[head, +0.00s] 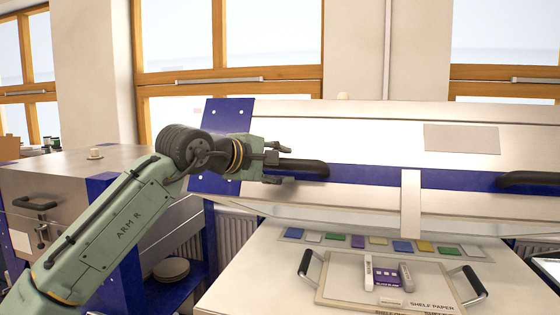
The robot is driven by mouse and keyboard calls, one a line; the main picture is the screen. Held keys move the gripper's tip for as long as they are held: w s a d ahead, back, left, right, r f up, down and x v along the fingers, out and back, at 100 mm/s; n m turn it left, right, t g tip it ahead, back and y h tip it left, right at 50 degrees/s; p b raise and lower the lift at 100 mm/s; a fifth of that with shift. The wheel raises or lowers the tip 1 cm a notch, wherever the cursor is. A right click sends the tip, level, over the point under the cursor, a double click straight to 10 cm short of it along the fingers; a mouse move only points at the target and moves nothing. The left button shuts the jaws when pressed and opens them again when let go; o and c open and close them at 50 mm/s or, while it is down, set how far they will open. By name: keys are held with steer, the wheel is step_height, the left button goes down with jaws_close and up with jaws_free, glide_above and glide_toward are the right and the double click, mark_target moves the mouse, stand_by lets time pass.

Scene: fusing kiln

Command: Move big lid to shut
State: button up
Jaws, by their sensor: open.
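The big lid (345,139) is a wide pale metal panel with a blue band along it, and it stands raised and tilted above the kiln's bed. It has a black bar handle (308,169) at the left and another black handle (530,180) at the right edge. My gripper (282,164) is at the left end of the left handle. Its fingers are open, one above and one below the bar. I cannot tell whether they touch it. The handle's left end is partly hidden by the gripper.
A tray (340,290) with black handles, holding small boxes and tools, lies on the pale bed under the lid. Several coloured glass tiles (402,246) lie in a row behind it. A smaller kiln (75,185) with a cup stands at left. Windows are behind.

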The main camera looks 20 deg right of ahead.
jaws_close()
stand_by(0.6)
stand_by(0.3)
